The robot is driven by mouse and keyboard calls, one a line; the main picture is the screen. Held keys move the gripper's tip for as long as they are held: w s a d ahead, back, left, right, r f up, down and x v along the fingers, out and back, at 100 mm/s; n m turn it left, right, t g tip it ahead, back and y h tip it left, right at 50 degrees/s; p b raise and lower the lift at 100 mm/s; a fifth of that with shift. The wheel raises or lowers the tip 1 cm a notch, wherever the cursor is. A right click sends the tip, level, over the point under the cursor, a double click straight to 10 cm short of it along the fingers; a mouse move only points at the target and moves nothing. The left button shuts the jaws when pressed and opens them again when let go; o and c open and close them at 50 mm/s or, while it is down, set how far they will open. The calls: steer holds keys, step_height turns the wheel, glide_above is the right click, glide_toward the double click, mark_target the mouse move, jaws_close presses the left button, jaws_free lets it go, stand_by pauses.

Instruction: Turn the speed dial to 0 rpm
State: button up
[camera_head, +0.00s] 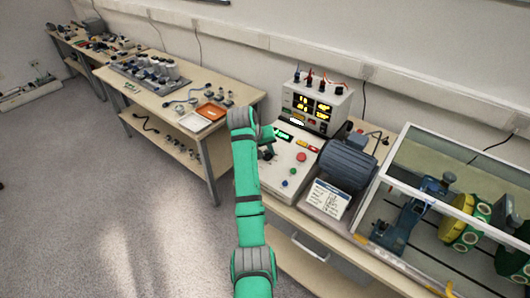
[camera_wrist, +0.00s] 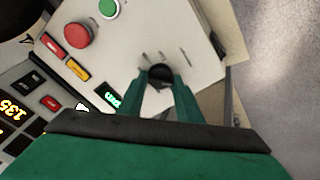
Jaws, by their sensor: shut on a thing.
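The speed dial (camera_wrist: 160,75) is a black round knob on the white sloped control panel (camera_wrist: 135,47). In the wrist view my gripper (camera_wrist: 161,80) has its two green fingers on either side of the dial, shut on it. Small marks are printed on the panel around the dial, too small to read. A green-lit display (camera_wrist: 113,97) sits left of the dial; its text is not legible to me. In the head view my gripper (camera_head: 266,152) is at the left side of the control panel (camera_head: 290,158), and my arm partly hides the dial.
The panel carries a red button (camera_wrist: 77,35), a green button (camera_wrist: 109,8) and red and yellow labels. A meter box (camera_head: 315,108) with cables stands behind. A motor (camera_head: 347,160) and a glass-walled enclosure (camera_head: 408,142) lie to the right. The floor at left (camera_head: 80,200) is clear.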

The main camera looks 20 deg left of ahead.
steer(key=o, duration=1)
steer(key=shift+o, duration=0.2)
steer(key=v, duration=1)
steer(key=shift+s+r, duration=0.25)
steer(key=shift+r, duration=0.1)
